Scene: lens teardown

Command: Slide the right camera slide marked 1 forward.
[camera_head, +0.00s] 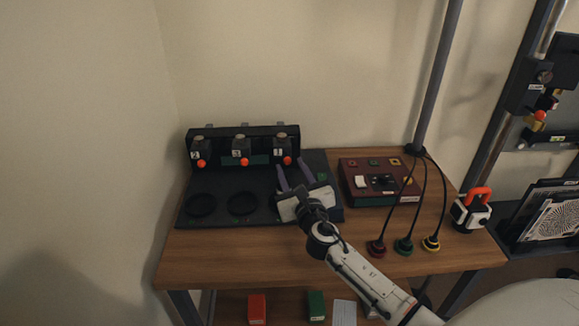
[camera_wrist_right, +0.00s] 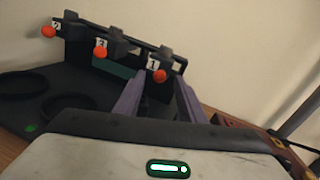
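The right camera slide marked 1 (camera_head: 280,145) sits on the black rail at the back of the black station, with an orange knob (camera_head: 287,160) facing me. In the right wrist view, the slide marked 1 (camera_wrist_right: 165,62) shows between the purple fingers of my right gripper (camera_wrist_right: 158,82). In the head view, my right gripper (camera_head: 291,165) reaches over the station's right part, with its fingers apart and spread either side of the knob. Whether a finger touches the slide cannot be told. My left gripper is not in view.
Two other slides with orange knobs (camera_head: 201,163) (camera_head: 241,161) stand left on the rail. Round dark pads (camera_head: 201,205) lie in front. The front wooden tabletop (camera_head: 240,265) is clear.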

